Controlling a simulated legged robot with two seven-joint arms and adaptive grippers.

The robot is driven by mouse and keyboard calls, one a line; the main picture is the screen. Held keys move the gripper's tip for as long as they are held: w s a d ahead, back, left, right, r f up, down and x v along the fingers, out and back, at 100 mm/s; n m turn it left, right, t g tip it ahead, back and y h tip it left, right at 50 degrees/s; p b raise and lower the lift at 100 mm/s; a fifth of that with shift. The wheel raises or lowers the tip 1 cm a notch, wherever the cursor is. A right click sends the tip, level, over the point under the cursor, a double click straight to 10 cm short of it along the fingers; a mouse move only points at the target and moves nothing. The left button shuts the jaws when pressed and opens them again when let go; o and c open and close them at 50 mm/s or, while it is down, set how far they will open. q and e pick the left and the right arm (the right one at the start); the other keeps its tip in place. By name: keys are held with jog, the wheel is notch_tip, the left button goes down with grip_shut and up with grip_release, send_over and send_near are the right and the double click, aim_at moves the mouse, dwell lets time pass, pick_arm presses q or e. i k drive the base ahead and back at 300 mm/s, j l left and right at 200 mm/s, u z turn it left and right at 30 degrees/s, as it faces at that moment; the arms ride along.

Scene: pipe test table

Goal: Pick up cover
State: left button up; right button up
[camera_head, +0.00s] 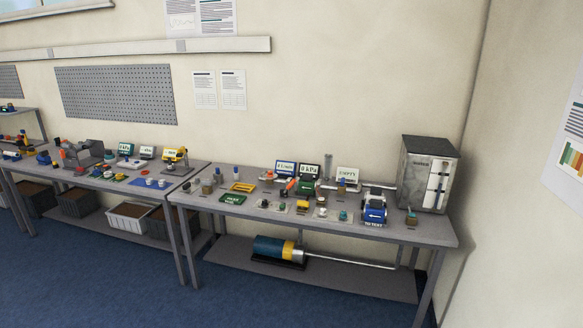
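Neither of my grippers is in the head view. The test table (424,229) stands ahead at the right, with many small parts on its top. I cannot tell for certain which of them is the cover; at this distance they are too small. A yellow frame-like piece (243,187) and a green labelled plate (232,199) lie near the table's left end. Small pieces on pads lie along its front, including a teal one (343,215). A blue and white device (374,207) stands to their right.
A grey cabinet (420,174) stands on the table's right end by the wall. A blue and yellow cylinder (275,249) with a pipe lies on the lower shelf. Another cluttered table (158,190) adjoins at left, with bins (128,216) beneath. Blue floor (110,280) in front is clear.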

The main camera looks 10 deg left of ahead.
aim_at(109, 155)
jog(key=i+j+u, duration=0.1)
jog(key=i+u, duration=0.35)
jog(key=i+l+u, duration=0.2)
jog(key=i+u, duration=0.25)
jog(key=i, duration=0.25)
jog(key=i+l+u, duration=0.4)
jog(key=i, duration=0.15)
jog(key=i+j+u, duration=0.35)
jog(key=i+u, duration=0.15)
jog(key=i+j+u, duration=0.1)
jog(key=i+u, duration=0.35)
jog(key=i+l+u, duration=0.15)
jog(key=i+u, duration=0.35)
jog(key=i, duration=0.2)
jog(key=i+z, duration=0.15)
jog(key=i, duration=0.4)
jog(key=i+z, duration=0.15)
jog(key=i, duration=0.4)
jog(key=i+z, duration=0.15)
jog(key=i, duration=0.35)
jog(key=i+j+z, duration=0.2)
jog(key=i, duration=0.35)
